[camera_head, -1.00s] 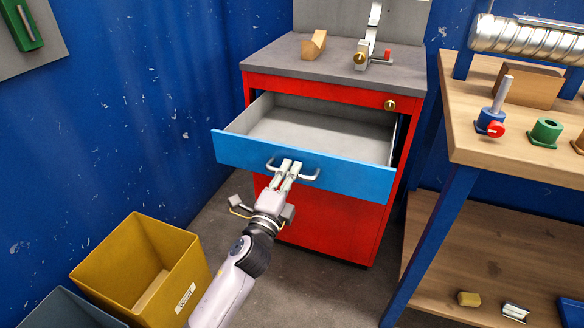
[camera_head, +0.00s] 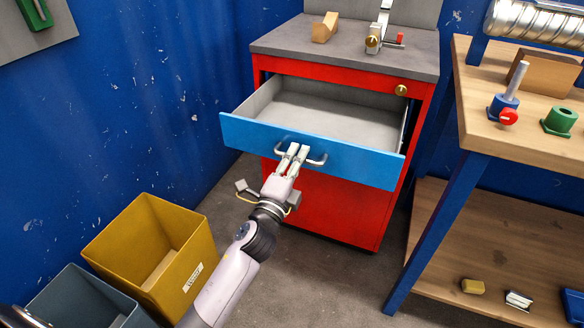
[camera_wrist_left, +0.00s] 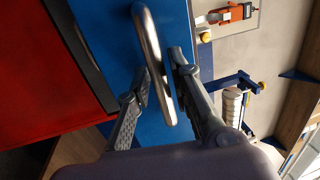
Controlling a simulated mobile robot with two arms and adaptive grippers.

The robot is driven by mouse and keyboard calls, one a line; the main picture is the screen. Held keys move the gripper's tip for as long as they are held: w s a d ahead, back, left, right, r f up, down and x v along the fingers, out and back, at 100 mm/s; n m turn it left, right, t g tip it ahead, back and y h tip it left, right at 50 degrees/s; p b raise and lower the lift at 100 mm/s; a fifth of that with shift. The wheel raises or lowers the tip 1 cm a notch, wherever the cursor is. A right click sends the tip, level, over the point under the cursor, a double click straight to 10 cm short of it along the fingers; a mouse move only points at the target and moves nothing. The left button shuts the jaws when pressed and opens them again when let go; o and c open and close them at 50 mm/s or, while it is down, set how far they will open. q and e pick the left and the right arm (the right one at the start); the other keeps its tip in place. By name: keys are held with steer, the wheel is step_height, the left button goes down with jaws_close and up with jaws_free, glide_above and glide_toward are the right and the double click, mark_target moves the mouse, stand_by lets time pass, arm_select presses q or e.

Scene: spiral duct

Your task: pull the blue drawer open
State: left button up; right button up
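The blue drawer (camera_head: 350,165) stands well out of the red cabinet (camera_head: 330,205), and its grey inside shows empty. A metal bar handle (camera_head: 318,160) is on its front. My left gripper (camera_head: 298,150) is at the handle, its arm coming up from below. In the left wrist view the handle (camera_wrist_left: 154,55) passes between the two fingers (camera_wrist_left: 162,72), one on each side and close to the bar, and the gripper looks shut on it. The blue drawer front (camera_wrist_left: 180,20) is behind it. My right gripper is not in view.
A yellow bin (camera_head: 150,245) and a grey bin (camera_head: 85,300) stand at lower left. A wooden workbench (camera_head: 490,130) with a blue leg (camera_head: 435,225) is at right. A wooden block (camera_head: 325,27) lies on the cabinet top. Bare floor shows before the cabinet.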

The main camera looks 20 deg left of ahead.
arm_select(q)
steer(key=s+f, duration=0.2)
steer(key=s, duration=0.9)
steer(key=shift+s+a, duration=0.2)
steer(key=shift+s, duration=0.05)
steer(key=shift+f, duration=0.1)
